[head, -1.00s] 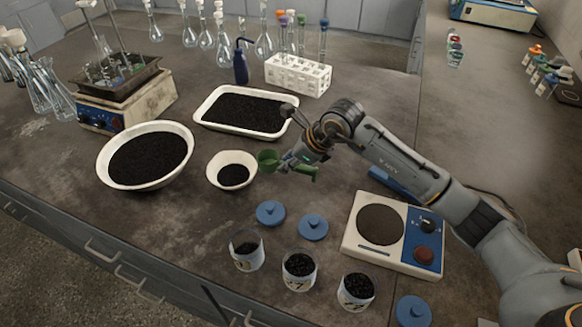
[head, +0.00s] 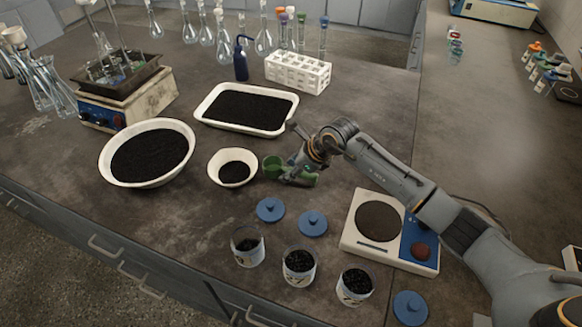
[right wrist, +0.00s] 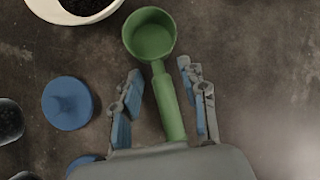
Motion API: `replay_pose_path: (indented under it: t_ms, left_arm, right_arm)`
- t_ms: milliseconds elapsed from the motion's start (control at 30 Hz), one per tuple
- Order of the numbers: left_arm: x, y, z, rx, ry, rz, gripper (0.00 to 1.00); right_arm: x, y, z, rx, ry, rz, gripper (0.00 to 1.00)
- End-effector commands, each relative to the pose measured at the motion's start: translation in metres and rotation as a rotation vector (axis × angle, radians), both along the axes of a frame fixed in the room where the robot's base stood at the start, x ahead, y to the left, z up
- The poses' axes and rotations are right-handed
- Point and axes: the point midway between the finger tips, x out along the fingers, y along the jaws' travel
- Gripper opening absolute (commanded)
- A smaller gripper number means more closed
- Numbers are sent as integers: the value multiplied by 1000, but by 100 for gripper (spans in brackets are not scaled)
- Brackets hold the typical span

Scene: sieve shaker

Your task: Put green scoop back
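The green scoop (head: 273,166) is just right of the small white bowl in the head view. In the right wrist view the scoop (right wrist: 167,98) has its round cup beyond the fingertips and its handle running back between the fingers. My right gripper (head: 290,170) is at the handle, low over the bench. In the right wrist view its two blue-padded fingers (right wrist: 161,88) are spread, with a gap on each side of the handle. The scoop looks to be resting on the bench, though its exact height is hard to tell. My left gripper is not in view.
The small bowl (head: 232,180) with black grains is close left of the scoop. Blue lids (head: 270,209) and several filled beakers (head: 299,264) stand in front. A balance (head: 347,236) is at right, a white tray (head: 292,121) behind. Bare bench lies left of the lids.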

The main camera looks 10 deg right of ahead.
Motion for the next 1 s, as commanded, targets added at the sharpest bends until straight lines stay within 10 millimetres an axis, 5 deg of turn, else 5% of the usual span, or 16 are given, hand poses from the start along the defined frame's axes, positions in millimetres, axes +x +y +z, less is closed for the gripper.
replay_pose_path:
  t_ms: [333,800,1000]
  left_arm:
    - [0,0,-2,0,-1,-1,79]
    - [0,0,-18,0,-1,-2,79]
    - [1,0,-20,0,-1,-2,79]
  right_arm:
    - [-3,-5,9,-2,-3,0,43]
    - [-41,-40,83,-3,-4,0,43]
    - [-48,-45,98,-1,-1,0,43]
